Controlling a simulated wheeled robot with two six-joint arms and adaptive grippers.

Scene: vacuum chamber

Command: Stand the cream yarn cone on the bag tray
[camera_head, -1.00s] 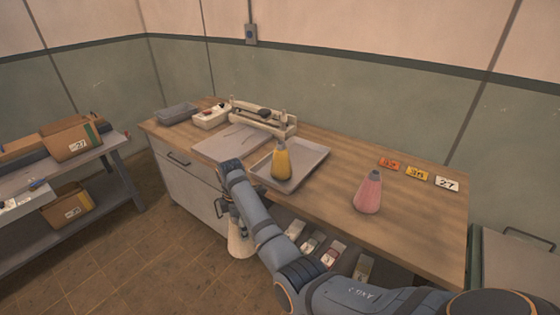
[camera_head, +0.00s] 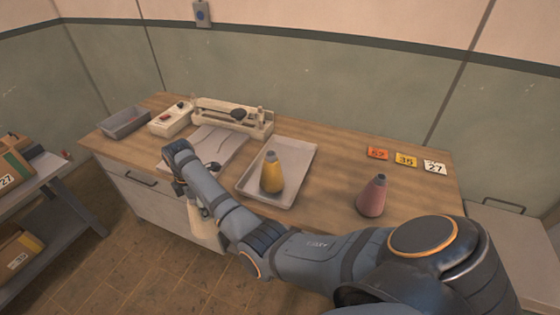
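The cream yarn cone (camera_head: 205,228) hangs roughly upright below my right gripper (camera_head: 184,192), in front of the bench's front edge. The gripper appears shut on its top, though my forearm hides part of the fingers and cone. A shallow grey tray (camera_head: 297,163) lies on the wooden bench, right of and beyond the held cone. A yellow yarn cone (camera_head: 272,176) stands upright in the tray. A pink yarn cone (camera_head: 373,196) stands on the bench to the right. My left gripper is not in view.
Number tags (camera_head: 405,159) lie at the back right. A shelf (camera_head: 40,180) stands at far left. Bare wood surrounds the pink cone.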

